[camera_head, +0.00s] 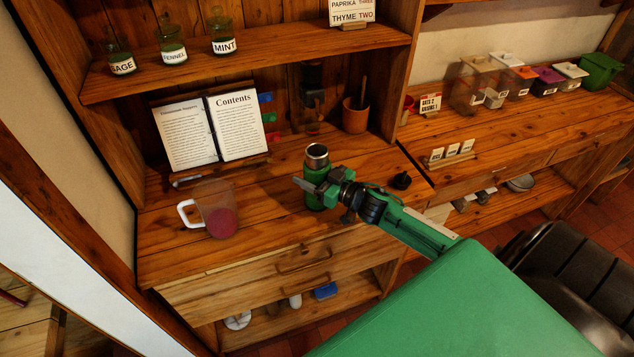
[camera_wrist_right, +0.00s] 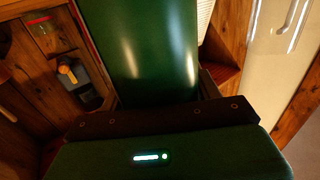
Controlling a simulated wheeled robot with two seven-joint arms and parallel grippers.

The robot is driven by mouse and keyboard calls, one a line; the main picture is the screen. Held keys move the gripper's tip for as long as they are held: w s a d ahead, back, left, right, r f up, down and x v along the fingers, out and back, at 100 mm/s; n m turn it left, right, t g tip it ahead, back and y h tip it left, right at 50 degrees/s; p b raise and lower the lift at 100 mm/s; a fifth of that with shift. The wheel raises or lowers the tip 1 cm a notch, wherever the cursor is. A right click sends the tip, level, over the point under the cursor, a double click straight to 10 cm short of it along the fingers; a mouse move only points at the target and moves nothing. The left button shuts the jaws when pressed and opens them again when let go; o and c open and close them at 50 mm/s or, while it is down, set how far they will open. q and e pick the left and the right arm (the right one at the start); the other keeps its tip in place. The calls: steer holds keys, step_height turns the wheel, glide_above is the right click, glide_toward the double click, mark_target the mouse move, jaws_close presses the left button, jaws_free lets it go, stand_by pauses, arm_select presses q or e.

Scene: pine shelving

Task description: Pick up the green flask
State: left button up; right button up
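The green flask (camera_head: 314,198) with a bare steel top stands upright on the wooden counter, in front of the book stand. My right gripper (camera_head: 312,187) reaches in from the right at the flask's upper body and hides part of it. In the right wrist view the flask's glossy green side (camera_wrist_right: 160,50) fills the middle, with one dark finger on each side of it. The fingers lie close along its edges; whether they press on it cannot be told. My left gripper is not in view.
A clear jug (camera_head: 217,212) with purplish contents stands left of the flask. An open book (camera_head: 212,130) is on a stand behind. A small black lid-like object (camera_head: 401,181) lies right of my gripper. A brown pot (camera_head: 355,116) stands behind. Counter between jug and flask is clear.

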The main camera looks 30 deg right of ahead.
steer(key=shift+c, duration=0.8)
steer(key=shift+r, duration=0.15)
step_height(320, 180, up, 20)
steer(key=b, duration=0.2)
steer(key=shift+b, duration=0.4)
